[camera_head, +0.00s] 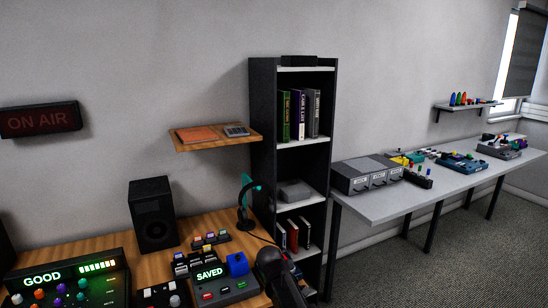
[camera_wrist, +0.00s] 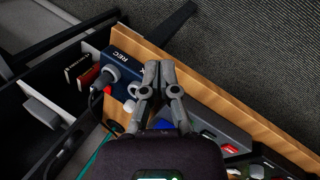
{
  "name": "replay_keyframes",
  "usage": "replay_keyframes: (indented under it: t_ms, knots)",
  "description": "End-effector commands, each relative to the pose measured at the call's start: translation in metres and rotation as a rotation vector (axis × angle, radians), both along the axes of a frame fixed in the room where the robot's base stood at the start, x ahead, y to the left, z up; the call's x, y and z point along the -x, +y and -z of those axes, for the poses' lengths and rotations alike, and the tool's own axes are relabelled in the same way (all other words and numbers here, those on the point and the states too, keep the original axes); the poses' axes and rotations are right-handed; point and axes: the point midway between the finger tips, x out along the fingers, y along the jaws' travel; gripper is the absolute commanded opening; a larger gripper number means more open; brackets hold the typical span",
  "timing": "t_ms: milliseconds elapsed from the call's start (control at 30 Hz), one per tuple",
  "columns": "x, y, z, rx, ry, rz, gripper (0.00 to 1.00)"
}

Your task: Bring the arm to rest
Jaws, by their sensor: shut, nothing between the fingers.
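My gripper (camera_wrist: 159,70) shows in the wrist view with its two fingertips together, shut and empty. It hangs over the edge of the wooden desk (camera_wrist: 215,95), beside a dark blue box marked REC (camera_wrist: 122,62). A grey plug or knob (camera_wrist: 105,76) stands on that box, and a red light (camera_wrist: 107,89) shows near it. In the head view my dark arm (camera_head: 277,273) rises at the bottom middle, in front of the desk's right end. The fingertips cannot be made out there.
A black shelf (camera_head: 262,130) stands behind. A grey table (camera_head: 400,197) with devices is at right. Open carpet (camera_head: 420,260) lies in front.

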Motion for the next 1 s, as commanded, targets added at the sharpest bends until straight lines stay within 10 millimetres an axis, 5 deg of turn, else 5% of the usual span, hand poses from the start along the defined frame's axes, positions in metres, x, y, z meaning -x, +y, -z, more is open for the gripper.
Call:
replay_keyframes:
  t_ms: [200,500,700,1000]
  knots:
    - [0.051,-0.061,-0.015,-0.153,0.034,0.315,0.0]
    - [0.114,-0.113,-0.031,-0.331,0.087,0.712,0.0]
    - [0.136,-0.125,-0.037,-0.392,0.11,0.855,0.0]
    - [0.139,-0.127,-0.037,-0.403,0.115,0.886,0.0]
